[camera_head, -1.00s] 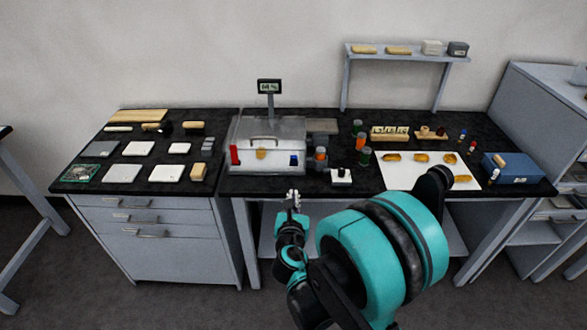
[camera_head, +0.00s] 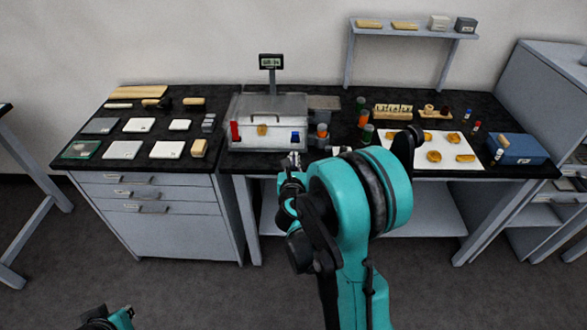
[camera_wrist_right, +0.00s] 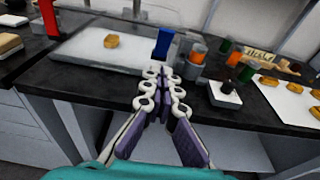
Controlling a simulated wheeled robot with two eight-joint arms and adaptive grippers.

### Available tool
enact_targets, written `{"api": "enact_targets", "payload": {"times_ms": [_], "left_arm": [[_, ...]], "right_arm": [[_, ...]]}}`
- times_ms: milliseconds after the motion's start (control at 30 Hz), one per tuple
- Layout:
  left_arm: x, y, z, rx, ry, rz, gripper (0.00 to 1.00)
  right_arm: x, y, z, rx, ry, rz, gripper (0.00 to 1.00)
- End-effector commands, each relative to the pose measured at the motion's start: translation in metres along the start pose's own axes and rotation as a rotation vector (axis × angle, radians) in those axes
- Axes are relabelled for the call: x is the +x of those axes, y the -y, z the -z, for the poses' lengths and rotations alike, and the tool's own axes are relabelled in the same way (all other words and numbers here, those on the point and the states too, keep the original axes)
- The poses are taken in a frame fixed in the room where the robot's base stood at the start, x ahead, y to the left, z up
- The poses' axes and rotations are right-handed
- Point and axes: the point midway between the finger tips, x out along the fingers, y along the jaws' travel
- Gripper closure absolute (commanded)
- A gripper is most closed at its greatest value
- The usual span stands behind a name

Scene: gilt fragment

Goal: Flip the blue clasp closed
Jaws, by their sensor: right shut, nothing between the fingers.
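The blue clasp (camera_head: 295,137) is a small upright block at the front right of a clear-walled case (camera_head: 244,107). In the right wrist view the blue clasp (camera_wrist_right: 163,43) stands upright just beyond the fingertips. A red clasp (camera_head: 235,131) stands at the front left. A gold fragment (camera_head: 262,130) lies on the white bed between them. My right gripper (camera_head: 293,160) is shut and empty, just in front of the case near the blue clasp. In the right wrist view its fingertips (camera_wrist_right: 163,82) appear slightly below the clasp; contact is not visible. The left gripper is not visible.
An orange-topped jar (camera_head: 322,136) stands just right of the blue clasp, with other jars behind. A white sheet (camera_head: 402,160) with gold pieces and a blue box (camera_head: 515,150) lie further right. A display on a post (camera_head: 271,62) rises behind the case.

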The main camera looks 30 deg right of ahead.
Motion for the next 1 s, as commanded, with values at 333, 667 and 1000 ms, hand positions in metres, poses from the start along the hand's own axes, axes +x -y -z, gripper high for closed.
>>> {"api": "enact_targets", "payload": {"times_ms": [333, 667, 1000], "left_arm": [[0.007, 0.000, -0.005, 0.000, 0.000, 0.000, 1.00], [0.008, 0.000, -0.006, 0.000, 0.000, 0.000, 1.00], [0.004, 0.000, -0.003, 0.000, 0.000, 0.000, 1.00]], "right_arm": [[0.045, 0.001, -0.022, 0.000, 0.000, 0.002, 1.00], [0.051, 0.000, -0.029, 0.000, 0.000, 0.000, 1.00], [0.051, 0.000, -0.032, 0.002, -0.020, 0.001, 1.00]]}}
